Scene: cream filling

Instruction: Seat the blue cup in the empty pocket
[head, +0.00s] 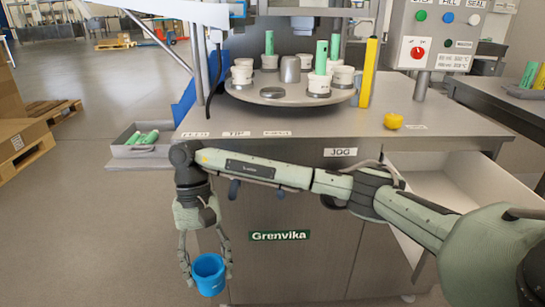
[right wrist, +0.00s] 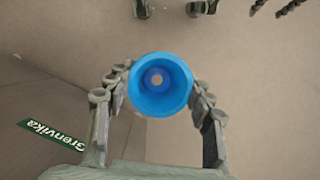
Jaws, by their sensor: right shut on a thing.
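The blue cup (head: 208,274) is held low in front of the machine's left part, below the table top. My right gripper (head: 207,270) is shut on it, with fingers on both sides. In the right wrist view the blue cup (right wrist: 160,84) shows its open mouth and hollow inside between the fingers. The round turntable (head: 290,100) on the machine bears several white cups (head: 319,84) in metal pockets. At its front left a low metal pocket (head: 269,94) shows no cup. My left gripper does not show clearly.
A yellow post (head: 369,72) stands right of the turntable, and a yellow knob-like thing (head: 393,121) lies on the table. A drawer (head: 450,180) is open at right. A side tray (head: 130,150) with green pieces sticks out at left.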

